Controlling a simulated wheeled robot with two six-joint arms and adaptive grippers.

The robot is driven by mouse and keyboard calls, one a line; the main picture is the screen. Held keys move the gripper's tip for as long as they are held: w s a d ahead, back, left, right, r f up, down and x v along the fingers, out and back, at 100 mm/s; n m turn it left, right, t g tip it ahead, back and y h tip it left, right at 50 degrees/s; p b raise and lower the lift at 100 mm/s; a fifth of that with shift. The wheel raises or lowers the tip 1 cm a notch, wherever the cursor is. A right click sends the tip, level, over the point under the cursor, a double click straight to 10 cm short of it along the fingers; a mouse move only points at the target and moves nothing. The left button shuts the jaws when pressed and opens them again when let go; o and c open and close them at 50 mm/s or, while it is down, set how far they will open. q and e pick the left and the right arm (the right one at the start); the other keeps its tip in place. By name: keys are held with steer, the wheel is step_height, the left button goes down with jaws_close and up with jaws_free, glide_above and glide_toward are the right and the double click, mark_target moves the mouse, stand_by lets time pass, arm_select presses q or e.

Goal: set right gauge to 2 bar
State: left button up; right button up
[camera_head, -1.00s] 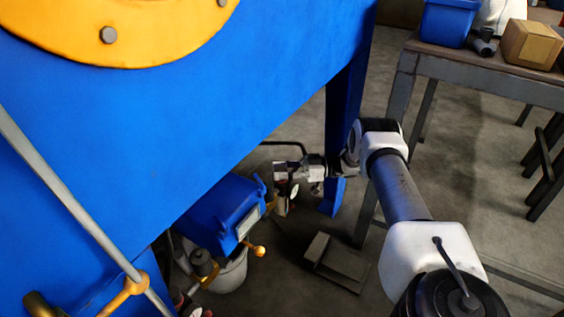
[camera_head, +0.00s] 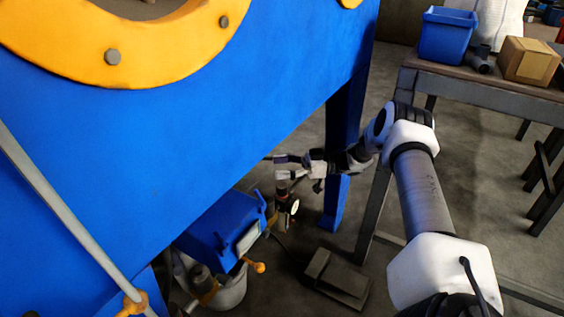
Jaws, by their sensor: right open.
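The right gauge (camera_head: 294,207) is a small white-faced dial on a dark regulator (camera_head: 282,192) beside the blue box under the machine. Its face is too small to read. My right gripper (camera_head: 278,167) is open just above the regulator, with its fingers pointing left. I see nothing between the fingers, and whether they touch the regulator top cannot be told. My left gripper is out of view.
The big blue machine (camera_head: 190,130) fills the left, with its leg (camera_head: 342,150) close to my right wrist. A blue box (camera_head: 222,228) with a yellow-knobbed lever (camera_head: 259,267) stands below. A foot pedal (camera_head: 338,277) lies on the floor. A workbench (camera_head: 480,92) stands at right.

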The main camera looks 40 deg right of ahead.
step_height(320, 180, up, 2)
steer(key=shift+r, duration=0.25)
